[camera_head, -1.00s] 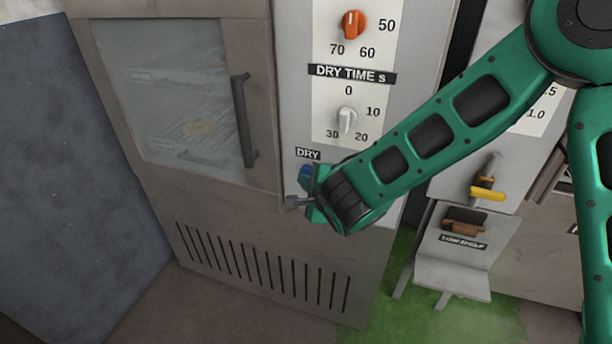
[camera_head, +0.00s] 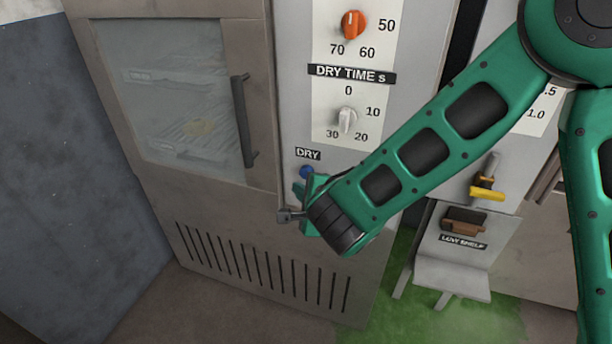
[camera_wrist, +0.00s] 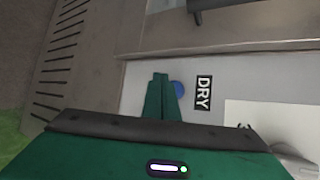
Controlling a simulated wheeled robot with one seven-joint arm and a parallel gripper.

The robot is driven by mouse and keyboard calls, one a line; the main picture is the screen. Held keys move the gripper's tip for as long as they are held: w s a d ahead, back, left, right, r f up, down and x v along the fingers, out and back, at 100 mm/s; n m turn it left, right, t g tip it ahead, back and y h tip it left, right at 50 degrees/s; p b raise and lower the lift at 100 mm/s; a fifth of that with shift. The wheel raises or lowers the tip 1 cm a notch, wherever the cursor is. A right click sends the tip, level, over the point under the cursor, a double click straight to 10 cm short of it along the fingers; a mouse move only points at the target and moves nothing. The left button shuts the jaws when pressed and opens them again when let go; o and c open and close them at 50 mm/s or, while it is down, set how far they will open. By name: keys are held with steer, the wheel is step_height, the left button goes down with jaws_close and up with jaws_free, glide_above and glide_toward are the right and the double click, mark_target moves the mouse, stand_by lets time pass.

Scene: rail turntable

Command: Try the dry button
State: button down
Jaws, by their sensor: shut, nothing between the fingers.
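The blue dry button (camera_head: 306,171) sits on the grey panel below the black DRY label (camera_head: 308,154). In the wrist view the button (camera_wrist: 178,88) shows partly behind my fingers, beside the DRY label (camera_wrist: 203,92). My gripper (camera_head: 300,190) is shut and empty, just below the button in the head view. It also shows in the wrist view (camera_wrist: 160,78), its fingers together in front of the panel. I cannot tell whether the fingertips touch the panel or the button.
Above are a white dry-time knob (camera_head: 346,120) and an orange knob (camera_head: 353,24). The cabinet's glass door (camera_head: 175,90) with a dark handle (camera_head: 244,120) is shut on the left.

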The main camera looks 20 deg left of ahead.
steer(key=s, duration=0.2)
steer(key=shift+s+a, duration=0.1)
steer(key=shift+s, duration=0.2)
stand_by(0.5)
